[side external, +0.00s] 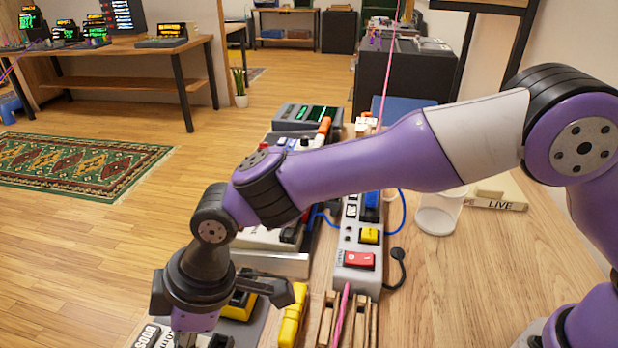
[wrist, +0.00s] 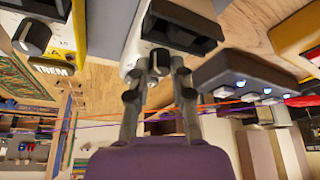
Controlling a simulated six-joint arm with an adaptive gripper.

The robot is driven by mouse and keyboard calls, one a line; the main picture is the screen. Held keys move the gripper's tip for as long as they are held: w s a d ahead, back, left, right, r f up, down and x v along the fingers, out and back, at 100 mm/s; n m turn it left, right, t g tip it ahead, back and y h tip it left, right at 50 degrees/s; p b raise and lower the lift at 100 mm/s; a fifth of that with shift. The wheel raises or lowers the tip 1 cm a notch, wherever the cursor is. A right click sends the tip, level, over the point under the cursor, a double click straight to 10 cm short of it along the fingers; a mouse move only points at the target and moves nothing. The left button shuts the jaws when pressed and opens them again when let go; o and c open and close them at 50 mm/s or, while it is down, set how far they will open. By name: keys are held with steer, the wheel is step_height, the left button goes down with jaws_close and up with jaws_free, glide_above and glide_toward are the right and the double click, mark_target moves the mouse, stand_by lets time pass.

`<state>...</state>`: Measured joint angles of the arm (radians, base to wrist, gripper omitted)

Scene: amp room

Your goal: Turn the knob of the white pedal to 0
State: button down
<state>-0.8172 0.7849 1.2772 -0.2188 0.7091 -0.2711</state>
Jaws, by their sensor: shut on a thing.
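The white pedal (wrist: 131,56) is at the upper middle of the wrist view, with a dark block on it. Its dark knob (wrist: 159,58) with a pale mark sits between my fingertips. My gripper (wrist: 160,68) is shut on this knob, a finger on each side. In the side view, my gripper (side external: 187,339) reaches down at the bottom left, its tips cut off by the frame edge. A white pedal with lettering (side external: 148,337) shows beside it there. The knob is hidden in the side view, and I cannot read its setting.
A yellow TREM pedal (wrist: 62,50) with its own knob is left of the white pedal in the wrist view. A dark pedal with blue lights (wrist: 245,75) is close on the right. A power strip (side external: 346,275) lies right of my gripper in the side view.

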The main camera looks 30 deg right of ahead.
steer(key=n, duration=0.2)
steer(key=n+g, duration=0.1)
steer(key=n, duration=0.1)
steer(key=shift+w+f+g, duration=0.15)
steer(key=shift+g, duration=0.15)
steer(key=shift+n+g, duration=0.6)
steer(key=shift+n, duration=1.1)
steer(key=c, duration=0.7)
jaws_free()
steer(key=shift+c, duration=0.2)
